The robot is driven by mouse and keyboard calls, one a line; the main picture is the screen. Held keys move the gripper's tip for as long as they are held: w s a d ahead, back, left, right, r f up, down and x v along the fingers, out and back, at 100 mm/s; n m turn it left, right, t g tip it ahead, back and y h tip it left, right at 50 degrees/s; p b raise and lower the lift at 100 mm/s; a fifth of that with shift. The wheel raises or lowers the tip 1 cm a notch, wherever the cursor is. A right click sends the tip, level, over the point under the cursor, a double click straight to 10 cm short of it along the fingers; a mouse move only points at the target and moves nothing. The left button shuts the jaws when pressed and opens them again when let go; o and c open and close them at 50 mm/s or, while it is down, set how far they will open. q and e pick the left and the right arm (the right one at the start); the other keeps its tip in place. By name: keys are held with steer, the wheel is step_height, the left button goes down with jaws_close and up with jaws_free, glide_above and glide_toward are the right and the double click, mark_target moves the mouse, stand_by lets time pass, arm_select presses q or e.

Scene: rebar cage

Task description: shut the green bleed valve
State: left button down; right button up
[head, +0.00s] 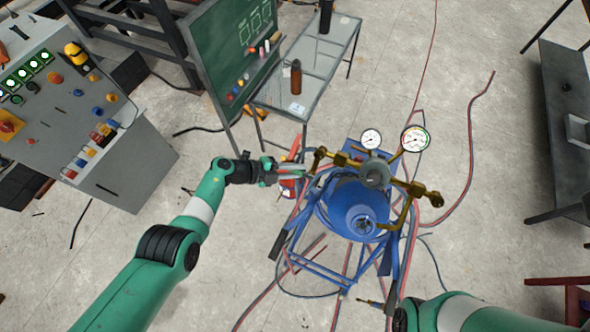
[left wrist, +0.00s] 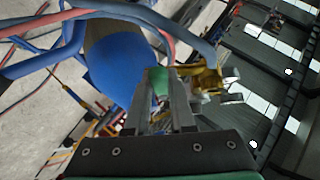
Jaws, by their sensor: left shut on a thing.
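My left gripper (head: 300,172) reaches in from the left to the near-left end of the brass fittings (head: 342,159) on top of the blue tank (head: 356,205). In the left wrist view its two grey fingers (left wrist: 165,105) are closed on the green bleed valve handle (left wrist: 160,82). The green handle sits between the fingertips, close to a brass fitting (left wrist: 205,78).
Two round gauges (head: 415,139) stand above the brass fittings. Red and blue hoses (head: 470,165) run around the tank's blue frame (head: 320,270). A control console (head: 60,110) stands at the left, and a green board (head: 232,50) and a glass-topped table (head: 318,60) stand behind.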

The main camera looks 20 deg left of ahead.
arm_select(q)
steer(key=c, duration=0.8)
jaws_free()
steer(key=shift+d, duration=0.1)
steer(key=shift+o, duration=0.2)
steer(key=shift+s+a+r+p, duration=0.1)
steer(key=shift+a+r+p, duration=0.2)
steer(key=shift+p, duration=0.1)
steer(key=p+v, duration=0.5)
steer(key=v, duration=0.5)
steer(key=shift+s+a+p, duration=0.3)
steer(key=shift+s+p, duration=0.05)
steer(key=shift+p, duration=0.05)
